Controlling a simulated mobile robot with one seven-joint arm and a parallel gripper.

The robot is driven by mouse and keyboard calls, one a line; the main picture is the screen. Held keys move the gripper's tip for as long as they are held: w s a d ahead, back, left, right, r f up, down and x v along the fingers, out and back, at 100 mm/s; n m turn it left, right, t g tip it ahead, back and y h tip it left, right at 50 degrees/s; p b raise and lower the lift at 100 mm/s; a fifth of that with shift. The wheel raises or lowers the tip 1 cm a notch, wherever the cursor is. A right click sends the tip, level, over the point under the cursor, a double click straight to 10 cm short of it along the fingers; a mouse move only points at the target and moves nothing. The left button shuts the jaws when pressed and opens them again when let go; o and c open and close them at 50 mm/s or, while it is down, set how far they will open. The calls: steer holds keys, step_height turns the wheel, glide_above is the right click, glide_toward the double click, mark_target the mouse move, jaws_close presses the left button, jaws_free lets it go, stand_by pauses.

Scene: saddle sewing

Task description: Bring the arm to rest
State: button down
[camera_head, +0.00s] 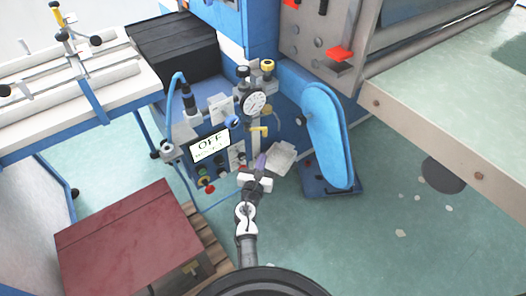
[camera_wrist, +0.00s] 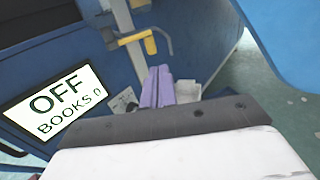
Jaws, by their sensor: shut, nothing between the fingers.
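My arm reaches up from the bottom centre of the head view. My gripper (camera_head: 260,163) ends in purple fingers that are shut with nothing between them. The purple fingers also show in the wrist view (camera_wrist: 157,88), side by side. The gripper is in front of the blue machine's control panel, just right of the display (camera_head: 210,146), which reads OFF with BOOKS 0 below. The display also shows at the left of the wrist view (camera_wrist: 55,108). A yellow-handled lever (camera_wrist: 136,38) is above the fingertips; I cannot tell the exact gap.
A round gauge (camera_head: 255,103) and coloured buttons (camera_head: 204,182) are on the panel. A blue padded lever arm (camera_head: 328,135) stands close to the right. A red-topped stand (camera_head: 130,240) is at lower left, and a grey-green table (camera_head: 455,100) at upper right. Open floor (camera_head: 400,200) lies at lower right.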

steer(key=shift+d+v, duration=0.2)
steer(key=shift+v, duration=0.9)
steer(key=shift+d+v, duration=0.2)
steer(key=shift+v, duration=0.85)
steer(key=shift+s+r, duration=0.1)
